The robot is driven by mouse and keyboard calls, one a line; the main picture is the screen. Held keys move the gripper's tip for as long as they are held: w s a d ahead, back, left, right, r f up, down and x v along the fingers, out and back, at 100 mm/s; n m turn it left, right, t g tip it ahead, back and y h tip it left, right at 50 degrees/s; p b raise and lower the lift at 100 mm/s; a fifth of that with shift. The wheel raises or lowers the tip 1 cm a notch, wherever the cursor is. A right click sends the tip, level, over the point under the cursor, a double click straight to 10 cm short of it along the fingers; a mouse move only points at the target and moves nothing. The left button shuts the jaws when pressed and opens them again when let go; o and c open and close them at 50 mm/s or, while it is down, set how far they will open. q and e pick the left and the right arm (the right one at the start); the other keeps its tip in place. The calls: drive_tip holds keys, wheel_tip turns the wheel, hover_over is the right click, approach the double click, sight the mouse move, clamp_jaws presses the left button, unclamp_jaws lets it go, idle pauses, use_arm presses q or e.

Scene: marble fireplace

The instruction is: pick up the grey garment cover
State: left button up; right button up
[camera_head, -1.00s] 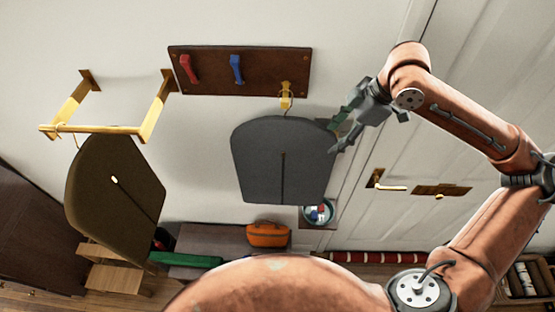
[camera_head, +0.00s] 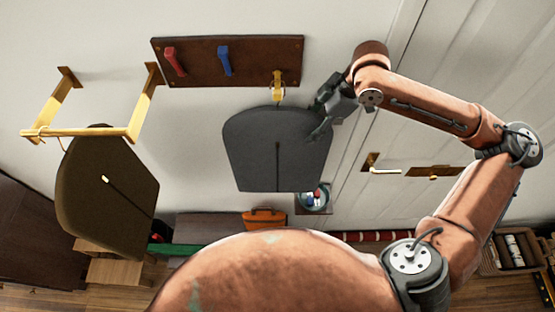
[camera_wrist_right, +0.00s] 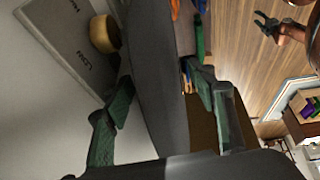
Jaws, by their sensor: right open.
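The grey garment cover (camera_head: 276,150) hangs flat from a yellow hook (camera_head: 278,84) on the dark wall board. My right gripper (camera_head: 326,112) is open at the cover's upper right edge and overlaps it in the head view. In the right wrist view, the cover (camera_wrist_right: 155,75) runs between the two spread green fingers (camera_wrist_right: 160,92); I cannot tell whether either finger touches it. My left gripper (camera_wrist_right: 267,24) shows small at the top right of the right wrist view. Its jaw opening is too small to judge.
A brown garment cover (camera_head: 105,195) hangs at left from a brass rail (camera_head: 85,132). Red (camera_head: 174,62) and blue (camera_head: 225,62) hooks are left of the yellow one. An orange case (camera_head: 264,219) and a round bowl (camera_head: 314,197) sit below. A door (camera_head: 460,110) stands at right.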

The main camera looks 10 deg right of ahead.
drive_tip(key=shift+f, duration=0.1)
clamp_jaws()
idle(0.6)
idle(0.3)
